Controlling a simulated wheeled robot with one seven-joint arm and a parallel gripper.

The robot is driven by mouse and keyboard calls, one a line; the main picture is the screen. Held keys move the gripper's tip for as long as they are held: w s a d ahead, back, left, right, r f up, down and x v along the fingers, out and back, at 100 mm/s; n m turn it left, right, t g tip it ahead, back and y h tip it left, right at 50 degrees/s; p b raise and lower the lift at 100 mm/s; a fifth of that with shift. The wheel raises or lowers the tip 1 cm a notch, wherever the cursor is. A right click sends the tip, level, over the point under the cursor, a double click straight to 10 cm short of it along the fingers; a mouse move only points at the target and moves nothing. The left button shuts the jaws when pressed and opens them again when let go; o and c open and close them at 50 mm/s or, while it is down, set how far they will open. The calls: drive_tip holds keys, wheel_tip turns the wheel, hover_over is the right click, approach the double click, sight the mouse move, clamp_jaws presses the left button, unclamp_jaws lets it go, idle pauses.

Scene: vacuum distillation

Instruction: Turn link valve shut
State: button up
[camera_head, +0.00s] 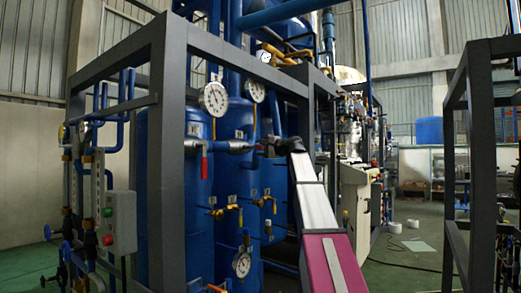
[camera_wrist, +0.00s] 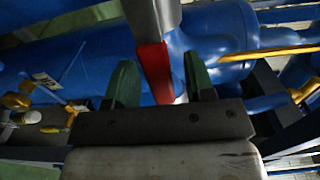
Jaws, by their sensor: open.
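A red valve lever (camera_wrist: 155,72) stands between the two green fingers of my gripper (camera_wrist: 160,82) in the wrist view.
Blue tanks (camera_head: 236,185) stand behind the pipe inside a grey frame (camera_head: 168,150). Pressure gauges (camera_head: 215,98) and yellow-handled valves (camera_head: 218,213) are close by. A control box (camera_head: 121,222) is at the left. Open floor (camera_head: 410,260) lies at the right.

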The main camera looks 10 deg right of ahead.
clamp_jaws()
drive_tip(key=shift+f, duration=0.1)
drive_tip(key=s+a+f+m, duration=0.5)
drive_tip(key=f+m, duration=0.3)
drive_tip(key=m, duration=1)
drive_tip(key=shift+s+a, duration=0.35)
drive_tip(key=shift+a, duration=0.05)
idle(0.6)
unclamp_jaws()
